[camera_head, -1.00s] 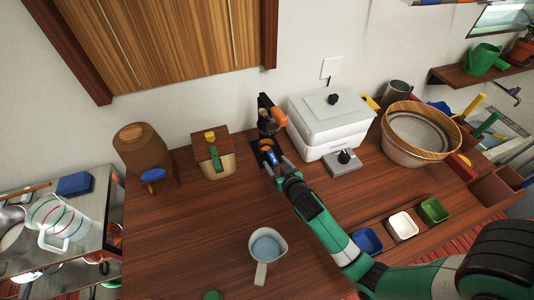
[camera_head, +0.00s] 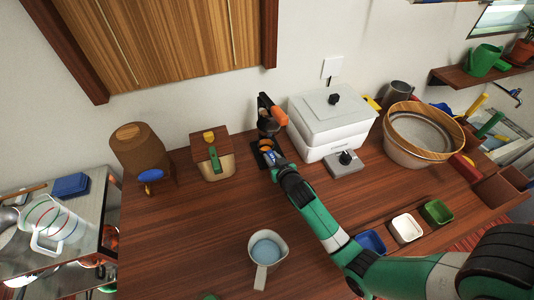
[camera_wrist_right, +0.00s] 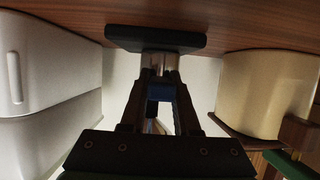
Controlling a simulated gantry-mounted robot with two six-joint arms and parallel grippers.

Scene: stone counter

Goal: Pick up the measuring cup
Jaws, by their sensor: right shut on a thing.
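A grey cup (camera_head: 258,270) with a handle and a pale blue inside stands upright at the counter's front. A clear jug with coloured rings (camera_head: 60,228) stands on the side table at left. I cannot tell which is the measuring cup; neither is held. My right gripper (camera_head: 268,155) is at the back of the counter, away from both. It is shut on the blue and metal part of a small dark device (camera_head: 268,122) with an orange handle. In the right wrist view, the fingers (camera_wrist_right: 160,92) close around that part (camera_wrist_right: 160,65). My left gripper is not in view.
A white box (camera_head: 332,118) stands right of my right gripper, and a cream box with a wooden top (camera_head: 214,155) stands left. A large pot (camera_head: 415,155) and small trays (camera_head: 405,228) are at right. The counter (camera_head: 200,220) is clear around the grey cup.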

